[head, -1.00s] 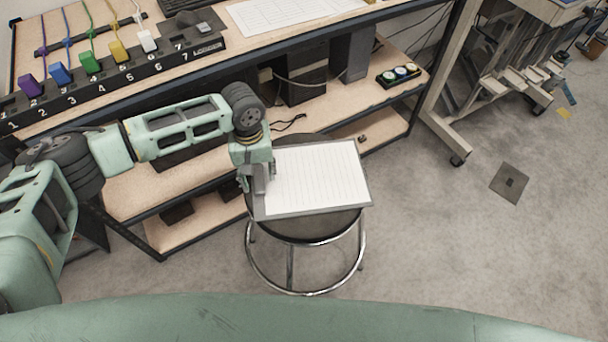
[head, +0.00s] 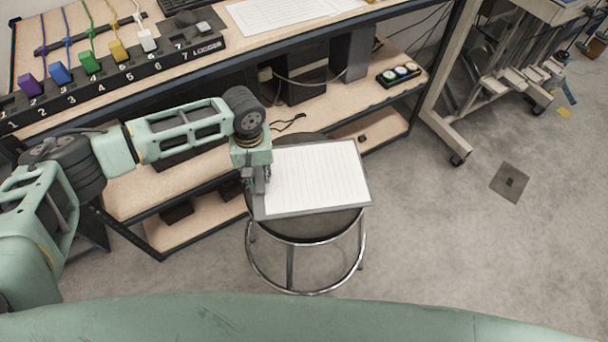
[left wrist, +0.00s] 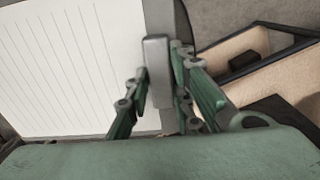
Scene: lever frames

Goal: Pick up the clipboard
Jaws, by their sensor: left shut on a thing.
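The clipboard (head: 318,178), a grey board with white lined paper, lies on top of a round stool (head: 314,226). My left gripper (head: 259,186) is at the clipboard's left edge, pointing down, shut on it by the clip side. In the left wrist view, the clipboard (left wrist: 75,65) fills the left, and its grey metal clip (left wrist: 157,72) sits at the fingers of my left gripper (left wrist: 158,100). The exact contact of the fingertips is partly hidden. My right gripper is not in view.
A workbench (head: 290,30) with a numbered logger strip (head: 120,62) and coloured plugs stands behind. Its lower shelf (head: 350,105) is close behind the stool and holds a small box with round buttons (head: 398,74). A wheeled cart (head: 500,70) stands at right. Floor (head: 440,250) right of the stool is mostly clear.

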